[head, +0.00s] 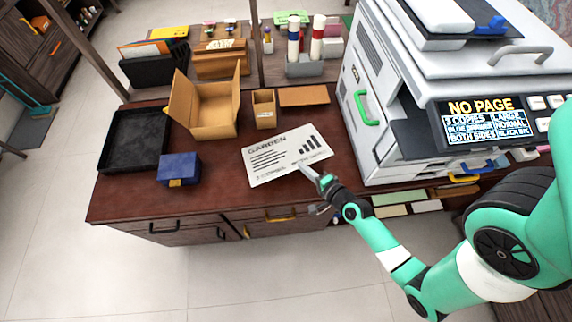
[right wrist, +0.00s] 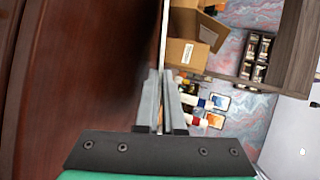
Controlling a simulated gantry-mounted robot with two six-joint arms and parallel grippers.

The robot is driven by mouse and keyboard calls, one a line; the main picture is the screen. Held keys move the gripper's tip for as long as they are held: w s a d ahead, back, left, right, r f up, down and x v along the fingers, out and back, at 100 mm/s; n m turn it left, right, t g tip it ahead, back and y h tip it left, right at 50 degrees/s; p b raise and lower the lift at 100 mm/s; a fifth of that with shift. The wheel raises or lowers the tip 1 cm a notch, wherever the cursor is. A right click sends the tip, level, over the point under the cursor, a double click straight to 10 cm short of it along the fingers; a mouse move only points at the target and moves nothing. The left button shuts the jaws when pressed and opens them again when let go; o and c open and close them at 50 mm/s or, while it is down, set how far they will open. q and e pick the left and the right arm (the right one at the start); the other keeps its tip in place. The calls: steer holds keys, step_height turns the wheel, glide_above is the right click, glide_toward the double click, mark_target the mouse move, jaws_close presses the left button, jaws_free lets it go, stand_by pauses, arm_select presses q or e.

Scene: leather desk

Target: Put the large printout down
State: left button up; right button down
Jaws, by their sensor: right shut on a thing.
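The large printout (head: 284,158) is a white sheet headed "GARDEN" with lines of text and a black bar chart. It lies flat, print side up, over the front middle of the desk in the head view. My right gripper (head: 307,171) is shut on its near right edge. In the right wrist view the printout (right wrist: 164,40) shows edge-on as a thin white strip running out from between the fingers (right wrist: 161,100), with the desk surface to its left. The strip looks apart from the desk, but I cannot tell how high. My left gripper is not in view.
On the desk (head: 215,195) stand a black tray (head: 104,145), a blue box (head: 179,168), an open cardboard box (head: 205,105) and a small brown box (head: 264,110). A printer (head: 390,70) stands right, its screen reading "NO PAGE". Bare desk lies between the blue box and the printout.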

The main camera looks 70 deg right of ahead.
steer(key=c, duration=1.2)
jaws_free()
steer(key=b+v, duration=0.2)
steer(key=v, duration=0.6)
step_height(320, 180, up, 7)
steer(key=s+a+p, duration=0.1)
steer(key=s+p, duration=0.1)
steer(key=p, duration=0.1)
steer(key=shift+s+a, duration=0.2)
steer(key=shift+a, duration=0.1)
